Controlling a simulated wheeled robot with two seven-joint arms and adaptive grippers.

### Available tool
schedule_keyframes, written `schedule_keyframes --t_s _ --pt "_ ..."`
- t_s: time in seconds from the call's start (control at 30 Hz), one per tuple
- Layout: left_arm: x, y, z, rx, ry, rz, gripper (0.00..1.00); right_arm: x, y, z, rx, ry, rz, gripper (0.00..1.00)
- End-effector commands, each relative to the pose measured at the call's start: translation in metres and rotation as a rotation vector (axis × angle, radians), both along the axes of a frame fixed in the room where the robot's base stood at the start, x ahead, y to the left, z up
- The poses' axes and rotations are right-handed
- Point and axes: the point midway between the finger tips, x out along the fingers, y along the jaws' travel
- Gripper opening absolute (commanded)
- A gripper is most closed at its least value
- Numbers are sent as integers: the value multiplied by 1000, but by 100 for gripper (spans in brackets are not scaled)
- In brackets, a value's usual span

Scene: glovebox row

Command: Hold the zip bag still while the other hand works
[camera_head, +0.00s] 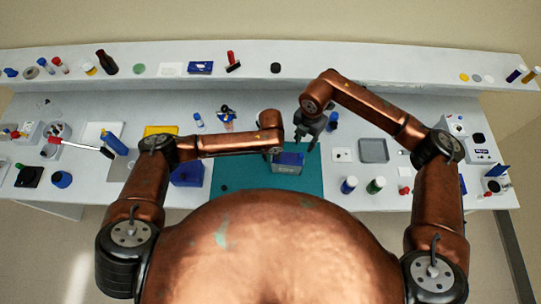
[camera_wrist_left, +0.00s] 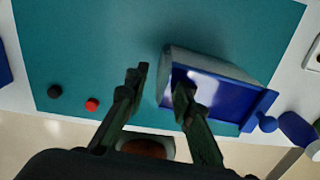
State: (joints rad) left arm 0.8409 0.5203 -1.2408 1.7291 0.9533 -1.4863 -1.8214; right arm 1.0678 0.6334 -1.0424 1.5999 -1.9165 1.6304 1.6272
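The zip bag (camera_head: 289,164) is blue with a pale grey side and stands on the teal mat (camera_head: 240,178). In the left wrist view the bag (camera_wrist_left: 225,98) shows its blue face and grey edge. My left gripper (camera_head: 275,154) is at the bag's left side. In the left wrist view its two fingers (camera_wrist_left: 163,84) are apart, one beside the bag's left edge and one over the blue face; contact cannot be told. My right gripper (camera_head: 308,140) is above and behind the bag, with its dark fingers apart and nothing seen between them.
A black cap (camera_wrist_left: 54,91) and a red cap (camera_wrist_left: 92,105) lie on the mat. A blue box (camera_head: 187,174) stands left of the mat. A grey tray (camera_head: 373,150) and several bottles stand to the right. A raised shelf (camera_head: 330,55) runs along the back.

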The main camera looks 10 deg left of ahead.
Motion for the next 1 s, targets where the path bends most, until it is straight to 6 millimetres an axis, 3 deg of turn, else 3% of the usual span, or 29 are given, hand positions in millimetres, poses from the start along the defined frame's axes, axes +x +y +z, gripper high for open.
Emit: schedule_keyframes --t_s 0.5,0.9,1.0 --pt "0 0 -67 1 0 -4 22 0 0 0 0 0 0 29" --pt "0 0 -76 1 -2 -4 22 0 0 0 0 0 0 29" --pt "0 1 -76 1 -2 -4 17 0 0 0 0 0 0 29"
